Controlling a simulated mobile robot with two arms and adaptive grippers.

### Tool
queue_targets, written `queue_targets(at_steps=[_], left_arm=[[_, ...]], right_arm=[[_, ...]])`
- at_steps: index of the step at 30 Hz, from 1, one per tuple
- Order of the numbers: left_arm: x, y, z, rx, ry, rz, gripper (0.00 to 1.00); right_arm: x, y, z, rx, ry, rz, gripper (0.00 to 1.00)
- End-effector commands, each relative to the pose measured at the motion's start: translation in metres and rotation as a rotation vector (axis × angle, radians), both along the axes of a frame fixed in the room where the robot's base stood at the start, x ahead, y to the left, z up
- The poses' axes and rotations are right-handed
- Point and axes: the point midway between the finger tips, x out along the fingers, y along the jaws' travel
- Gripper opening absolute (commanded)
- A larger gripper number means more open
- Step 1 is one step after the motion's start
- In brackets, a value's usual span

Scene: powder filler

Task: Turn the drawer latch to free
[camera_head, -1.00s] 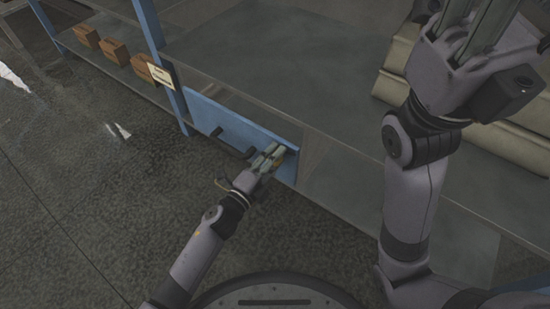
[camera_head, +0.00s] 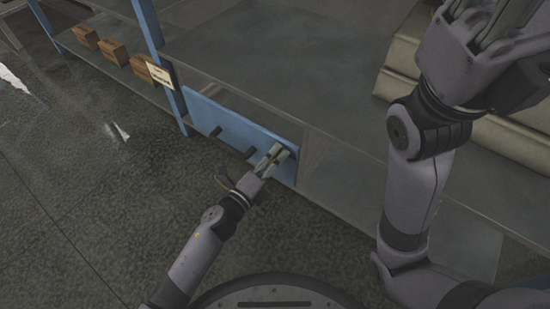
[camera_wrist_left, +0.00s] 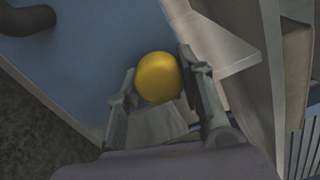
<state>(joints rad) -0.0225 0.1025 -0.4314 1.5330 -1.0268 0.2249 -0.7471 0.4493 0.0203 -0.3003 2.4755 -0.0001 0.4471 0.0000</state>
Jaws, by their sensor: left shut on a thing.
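The blue drawer front (camera_head: 232,132) stands in the frame of the table. Its latch shows as a round yellow knob (camera_wrist_left: 159,77) in the left wrist view, near the right end of the blue face. My left gripper (camera_head: 276,155) is at that end of the drawer, its fingers shut on the knob from either side. In the head view the fingers cover the latch, so which way it is turned cannot be told. My right gripper (camera_head: 498,20) is raised at the top right, away from the drawer, and its fingertips are cut off by the picture edge.
A dark handle (camera_head: 215,132) sits on the drawer front left of my left gripper; part of it also shows in the wrist view (camera_wrist_left: 28,20). A blue post (camera_head: 174,107) with a label (camera_head: 160,75) is farther left. Brown boxes (camera_head: 112,51) stand on the lower shelf.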

Motion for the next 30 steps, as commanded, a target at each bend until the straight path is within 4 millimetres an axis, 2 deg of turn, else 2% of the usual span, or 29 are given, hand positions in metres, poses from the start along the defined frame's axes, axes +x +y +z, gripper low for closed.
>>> queue_targets(at_steps=[6,7,15,25,30], left_arm=[[0.000,0.000,-0.001,0.003,-0.001,-0.001,0.07],[0.000,0.000,-0.001,0.003,-0.001,-0.001,0.37],[0.000,0.000,-0.001,0.002,0.000,-0.001,0.55],[-0.001,0.001,-0.001,0.001,0.001,-0.001,0.55],[-0.017,0.012,-0.002,0.002,0.003,0.000,0.55]], right_arm=[[0.000,0.000,0.000,-0.001,0.002,0.000,0.40],[0.001,0.000,0.000,-0.001,0.002,0.000,0.40],[0.002,0.001,-0.002,-0.005,0.008,-0.003,0.40],[0.004,0.000,-0.003,-0.004,0.013,-0.003,0.40],[0.003,0.000,-0.002,-0.004,0.010,-0.003,0.40]])
